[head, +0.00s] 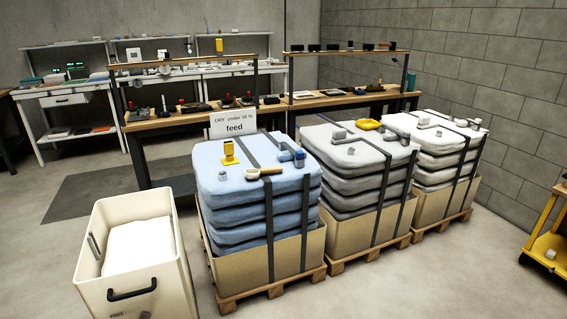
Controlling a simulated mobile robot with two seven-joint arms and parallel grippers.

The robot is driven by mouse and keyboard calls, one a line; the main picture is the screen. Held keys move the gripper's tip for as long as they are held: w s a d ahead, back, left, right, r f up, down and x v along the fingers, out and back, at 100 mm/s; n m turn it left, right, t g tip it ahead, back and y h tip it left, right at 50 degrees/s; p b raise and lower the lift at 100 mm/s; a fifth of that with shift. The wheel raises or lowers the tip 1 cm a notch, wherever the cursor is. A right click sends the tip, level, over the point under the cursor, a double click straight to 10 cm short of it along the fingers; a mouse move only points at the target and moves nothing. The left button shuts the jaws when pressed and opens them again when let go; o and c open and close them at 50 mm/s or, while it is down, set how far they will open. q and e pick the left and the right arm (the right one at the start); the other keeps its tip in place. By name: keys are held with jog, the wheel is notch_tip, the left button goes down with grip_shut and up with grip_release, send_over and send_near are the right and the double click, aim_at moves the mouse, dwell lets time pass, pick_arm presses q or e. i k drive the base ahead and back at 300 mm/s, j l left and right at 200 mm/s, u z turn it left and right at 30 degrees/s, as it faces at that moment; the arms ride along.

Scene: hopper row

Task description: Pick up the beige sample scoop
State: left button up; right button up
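A small beige scoop (252,174) with a tan handle pointing right lies on top of the front blue sack stack (215,180), near its front edge. A yellow device (229,151) stands behind it to the left, and a small grey piece (222,176) lies to its left. A blue-and-grey item (291,154) lies on the same stack to the right. Neither of my grippers is in the head view.
A cream bin (178,268) with a black handle stands at the front left. Two more strapped sack stacks, grey (345,155) and white (432,138), stand to the right on pallets. Workbenches line the back.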

aim_at(264, 172)
jog(key=i+j+z, duration=0.15)
jog(key=i, duration=0.3)
jog(key=i+j+z, duration=0.2)
jog(key=i, duration=0.3)
jog(key=i+j+z, duration=0.15)
jog(key=i, duration=0.3)
